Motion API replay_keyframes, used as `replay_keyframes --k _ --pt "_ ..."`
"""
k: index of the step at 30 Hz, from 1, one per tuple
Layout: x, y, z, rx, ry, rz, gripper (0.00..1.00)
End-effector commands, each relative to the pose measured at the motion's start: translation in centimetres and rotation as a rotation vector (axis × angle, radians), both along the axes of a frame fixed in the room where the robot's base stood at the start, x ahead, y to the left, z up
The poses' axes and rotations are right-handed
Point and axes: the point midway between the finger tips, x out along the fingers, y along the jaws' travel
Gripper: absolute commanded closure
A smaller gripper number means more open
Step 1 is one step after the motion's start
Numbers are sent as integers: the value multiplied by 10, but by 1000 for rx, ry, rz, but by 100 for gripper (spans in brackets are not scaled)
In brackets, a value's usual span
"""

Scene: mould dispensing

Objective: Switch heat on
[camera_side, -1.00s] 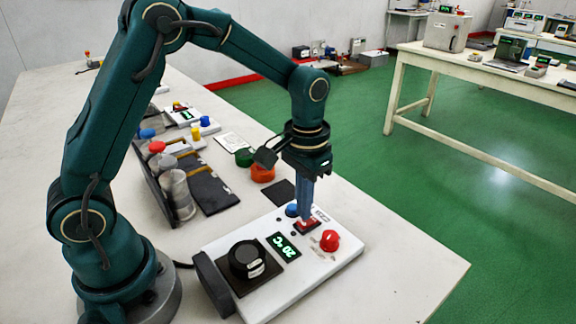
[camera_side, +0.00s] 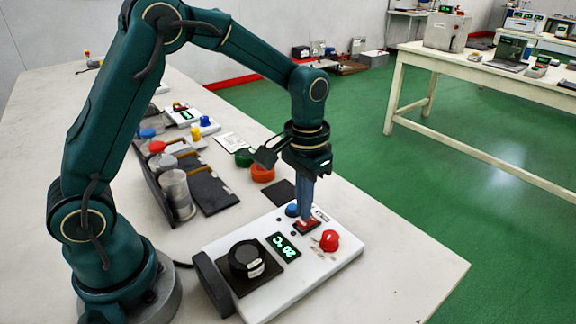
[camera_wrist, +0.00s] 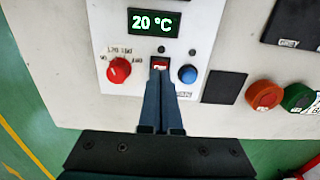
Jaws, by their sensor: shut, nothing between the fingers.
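The white heater unit (camera_side: 318,266) sits near the front of the table, with a green display (camera_side: 283,246) reading 20 °C. Its red rocker switch (camera_side: 307,225) lies between a blue knob (camera_side: 292,210) and a red knob (camera_side: 329,241). My gripper (camera_side: 305,220) points down with shut, empty fingers, its tips at the switch. In the wrist view the fingertips (camera_wrist: 160,76) overlap the lower part of the switch (camera_wrist: 160,63), hiding some of it. I cannot tell whether they press it. The display (camera_wrist: 155,22) shows there too.
A black round pot (camera_side: 246,260) stands on the unit's dark plate. Orange (camera_side: 263,173) and green (camera_side: 244,157) round pieces and a dark square pad (camera_side: 280,192) lie behind the unit. A rack with metal cylinders (camera_side: 177,195) stands left. The table's right front is clear.

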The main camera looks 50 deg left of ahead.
Motion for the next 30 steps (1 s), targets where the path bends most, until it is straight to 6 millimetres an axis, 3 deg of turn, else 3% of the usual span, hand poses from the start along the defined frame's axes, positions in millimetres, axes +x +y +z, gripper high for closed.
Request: replay_keyframes --k 30 --pt "0 0 -12 0 0 0 100"
